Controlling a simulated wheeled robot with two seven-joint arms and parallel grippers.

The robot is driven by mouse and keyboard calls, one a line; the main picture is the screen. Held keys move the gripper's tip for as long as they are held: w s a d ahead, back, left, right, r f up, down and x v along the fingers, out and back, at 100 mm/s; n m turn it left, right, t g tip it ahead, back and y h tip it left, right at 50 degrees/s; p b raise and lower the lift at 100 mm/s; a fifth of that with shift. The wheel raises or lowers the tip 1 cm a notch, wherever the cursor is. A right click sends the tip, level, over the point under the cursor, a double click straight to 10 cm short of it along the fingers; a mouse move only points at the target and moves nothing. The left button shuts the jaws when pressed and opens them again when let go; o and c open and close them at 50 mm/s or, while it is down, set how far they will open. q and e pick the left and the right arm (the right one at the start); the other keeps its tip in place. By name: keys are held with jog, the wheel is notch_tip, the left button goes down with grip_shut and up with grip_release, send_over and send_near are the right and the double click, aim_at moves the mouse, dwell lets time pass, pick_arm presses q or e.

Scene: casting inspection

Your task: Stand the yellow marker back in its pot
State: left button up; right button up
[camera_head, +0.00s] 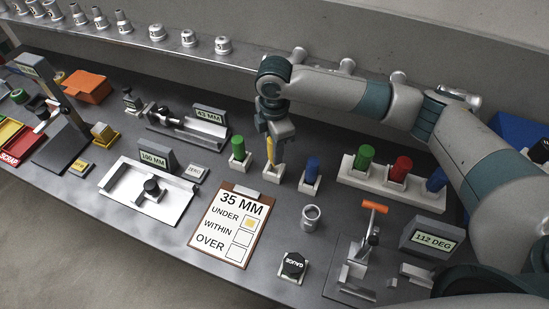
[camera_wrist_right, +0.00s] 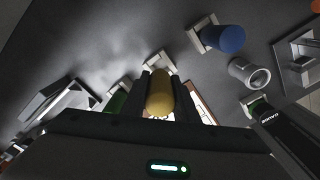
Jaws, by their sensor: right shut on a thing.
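The yellow marker (camera_head: 270,151) is upright between the fingers of my right gripper (camera_head: 272,137), which is shut on it. In the right wrist view the marker (camera_wrist_right: 160,94) shows end-on between the two dark fingers (camera_wrist_right: 159,88). A small white pot (camera_head: 270,173) is directly below the marker in the head view; it also shows just past the fingertips in the right wrist view (camera_wrist_right: 158,61). The marker's lower end meets the pot in the head picture, but I cannot tell how deep it sits. My left gripper is not in view.
A green marker (camera_head: 238,148) and a blue marker (camera_head: 312,171) stand in white pots on either side. A clipboard (camera_head: 206,239) lies in front, beside a grey metal cup (camera_head: 311,217). A white rack (camera_head: 352,180) with green, red and blue pieces is at right.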

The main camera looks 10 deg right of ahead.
jog(key=shift+f+p, duration=1.25)
jog(key=shift+f, duration=1)
jog(key=shift+f, duration=0.15)
jog(key=o, duration=1.1)
jog(key=shift+c, duration=0.2)
jog(key=shift+f, duration=0.1)
